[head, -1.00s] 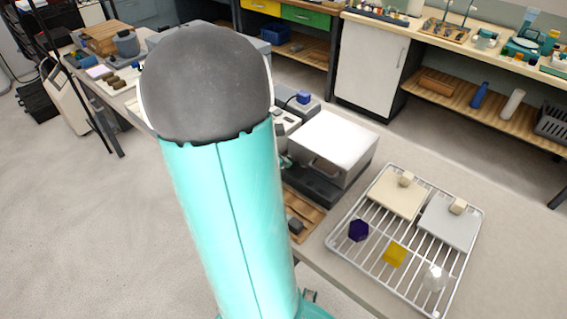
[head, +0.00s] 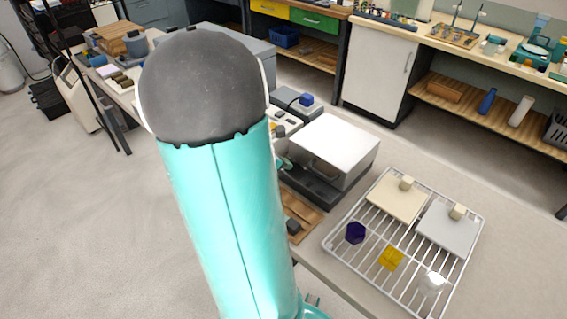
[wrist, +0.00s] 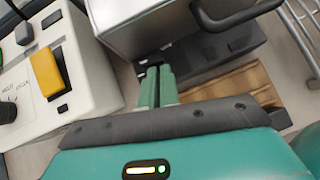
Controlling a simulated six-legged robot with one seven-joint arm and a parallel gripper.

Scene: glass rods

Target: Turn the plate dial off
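My gripper (wrist: 157,78) has its two green fingers close together in the wrist view. Its tips are at a small dark piece beside the dark base (wrist: 215,58) under the metal box. I cannot tell whether that piece is the plate dial or whether the tips touch it. In the head view the dark base (head: 318,190) stands under the white-topped metal box (head: 335,140). My arm hides most of the gripper there, with a bit of green showing at the base's left end. No dial marking is readable on the base.
Left of the fingers is a white control panel (wrist: 60,70) with a yellow switch (wrist: 46,72) and a dark knob (wrist: 7,112). A wooden board (wrist: 235,85) lies right of the fingers. A wire rack (head: 345,225) with blocks and plates stands at the right.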

